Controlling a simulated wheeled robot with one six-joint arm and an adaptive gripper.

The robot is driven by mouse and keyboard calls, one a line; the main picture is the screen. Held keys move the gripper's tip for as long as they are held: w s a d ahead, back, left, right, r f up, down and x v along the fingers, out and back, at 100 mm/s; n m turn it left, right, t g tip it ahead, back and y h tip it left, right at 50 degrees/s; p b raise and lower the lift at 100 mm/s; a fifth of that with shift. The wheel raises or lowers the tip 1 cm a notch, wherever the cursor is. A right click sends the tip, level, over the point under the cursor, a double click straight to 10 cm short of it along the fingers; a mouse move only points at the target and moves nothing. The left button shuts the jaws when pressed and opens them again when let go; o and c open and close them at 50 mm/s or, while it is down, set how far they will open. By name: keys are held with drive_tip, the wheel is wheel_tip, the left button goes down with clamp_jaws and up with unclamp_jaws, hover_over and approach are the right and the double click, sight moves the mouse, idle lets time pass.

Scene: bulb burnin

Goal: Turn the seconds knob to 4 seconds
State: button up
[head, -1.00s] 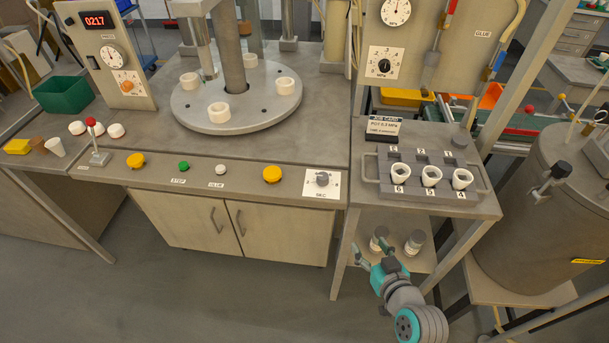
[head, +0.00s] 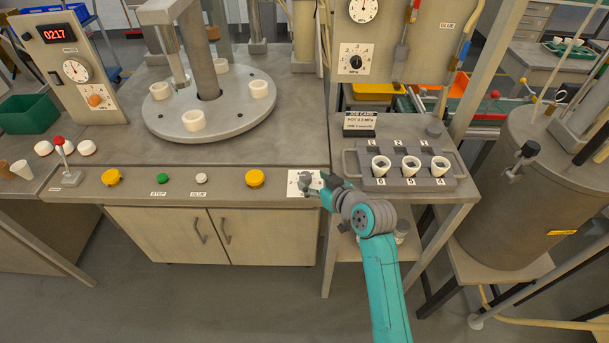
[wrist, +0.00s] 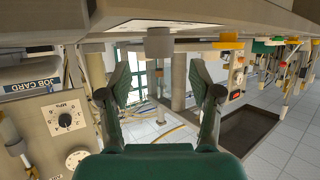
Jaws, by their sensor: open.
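The seconds knob (head: 304,181) is a small grey knob on a white dial plate (head: 293,189) on the bench's front panel, partly covered by my gripper in the head view. My gripper (head: 318,182) is at the right side of the plate, with its fingers towards the knob. In the wrist view my gripper (wrist: 159,82) is open and empty. A grey knob (wrist: 158,43), apparently the seconds knob, shows between and beyond the fingertips, apart from both fingers. I cannot read its pointer or setting.
A yellow button (head: 255,179), a white button (head: 201,178) and a green button (head: 162,178) lie left of the knob. A tray (head: 433,183) with white cups and a job card (head: 359,124) stand on the right-hand table. A turntable (head: 236,120) stands behind.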

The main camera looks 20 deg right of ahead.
sight(306, 176)
drive_tip(key=shift+x, duration=2.6)
drive_tip(key=c, duration=1.2)
